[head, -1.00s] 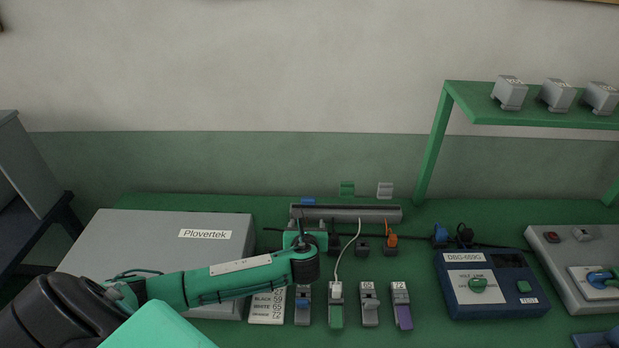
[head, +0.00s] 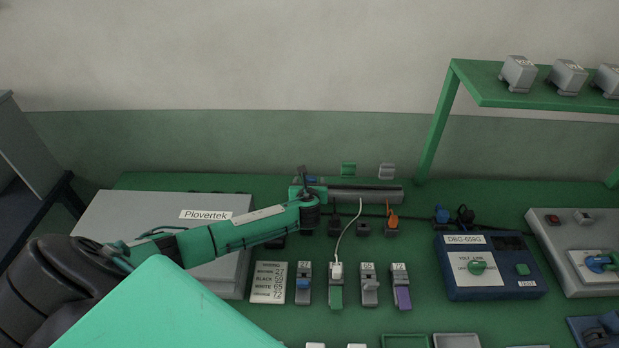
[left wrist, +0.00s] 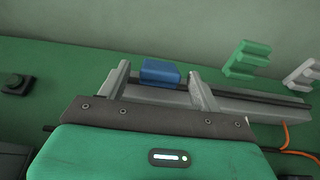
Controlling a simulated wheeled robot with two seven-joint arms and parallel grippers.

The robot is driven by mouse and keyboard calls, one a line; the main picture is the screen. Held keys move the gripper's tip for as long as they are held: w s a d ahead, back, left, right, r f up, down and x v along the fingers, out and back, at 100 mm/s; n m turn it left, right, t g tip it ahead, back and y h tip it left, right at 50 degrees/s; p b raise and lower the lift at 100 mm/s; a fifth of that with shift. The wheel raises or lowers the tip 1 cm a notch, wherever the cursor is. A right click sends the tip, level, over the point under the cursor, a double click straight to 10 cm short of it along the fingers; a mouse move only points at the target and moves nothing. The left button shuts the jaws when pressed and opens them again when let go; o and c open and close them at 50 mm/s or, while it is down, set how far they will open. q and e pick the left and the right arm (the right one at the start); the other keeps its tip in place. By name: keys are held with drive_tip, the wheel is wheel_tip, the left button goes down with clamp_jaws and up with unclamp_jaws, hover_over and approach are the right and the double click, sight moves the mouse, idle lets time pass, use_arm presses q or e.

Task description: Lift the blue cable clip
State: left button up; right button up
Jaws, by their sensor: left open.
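My right gripper is not in view.
A green clip (head: 348,170) and a grey clip (head: 387,171) stand behind the rail. A white cable (head: 347,240) and an orange plug (head: 392,219) are in front. A grey Plovertek box (head: 150,225) lies under my left arm. A green shelf (head: 500,92) stands at the right.

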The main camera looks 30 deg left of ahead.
sight(310, 178)
use_arm(q)
drive_tip(key=shift+x, duration=1.65)
drive_tip(key=c, duration=1)
